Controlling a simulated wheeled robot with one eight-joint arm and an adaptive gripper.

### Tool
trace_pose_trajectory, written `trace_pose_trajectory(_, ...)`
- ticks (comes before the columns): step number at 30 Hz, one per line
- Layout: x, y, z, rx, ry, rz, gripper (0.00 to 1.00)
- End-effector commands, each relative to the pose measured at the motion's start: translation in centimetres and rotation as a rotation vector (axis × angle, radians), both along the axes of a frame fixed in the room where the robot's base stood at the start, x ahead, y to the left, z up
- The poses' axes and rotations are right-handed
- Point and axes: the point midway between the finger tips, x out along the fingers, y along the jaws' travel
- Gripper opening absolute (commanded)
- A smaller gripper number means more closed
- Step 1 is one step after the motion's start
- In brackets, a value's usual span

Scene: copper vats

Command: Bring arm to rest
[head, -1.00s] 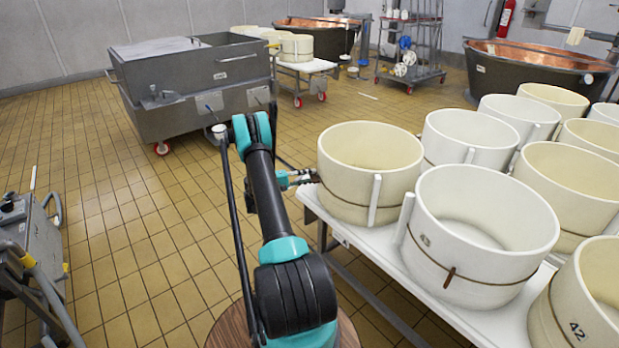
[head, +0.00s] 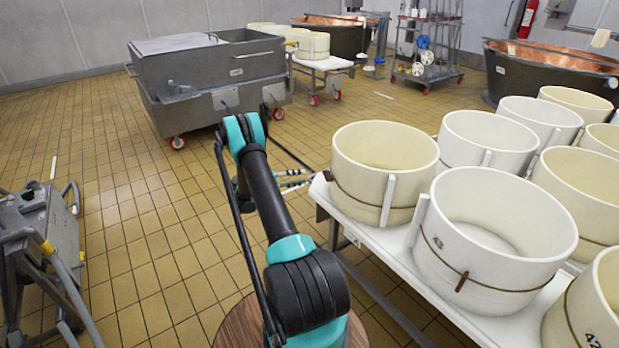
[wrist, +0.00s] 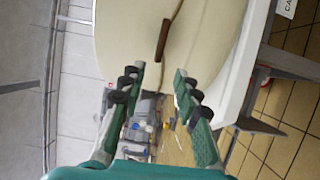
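My arm (head: 272,195) reaches forward over the tiled floor, bent at a teal joint, left of the white table. My gripper (head: 298,180) is small and partly hidden behind the arm in the head view, beside the table's near-left corner. In the wrist view my gripper (wrist: 160,76) has its two green and black fingers apart with nothing held between them. A cream round mould (wrist: 125,35) with a brown peg fills the view beyond the fingertips. I cannot tell how close the fingertips are to it.
The white table (head: 345,222) carries several round moulds (head: 492,225) on the right. A grey wheeled vat (head: 205,85) stands behind, a grey metal cart (head: 40,225) at the left. Copper vats (head: 545,72) are at the back. The floor (head: 130,215) between is clear.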

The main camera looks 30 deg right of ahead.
Motion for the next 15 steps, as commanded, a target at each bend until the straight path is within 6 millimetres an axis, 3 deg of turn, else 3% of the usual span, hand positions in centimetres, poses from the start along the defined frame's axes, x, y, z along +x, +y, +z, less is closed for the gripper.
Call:
trace_pose_trajectory(5, 0.38, 1.11, 0.00, 0.000, 0.000, 0.001, 0.32)
trace_pose_trajectory(15, 0.38, 1.17, 0.00, 0.000, 0.000, 0.000, 0.32)
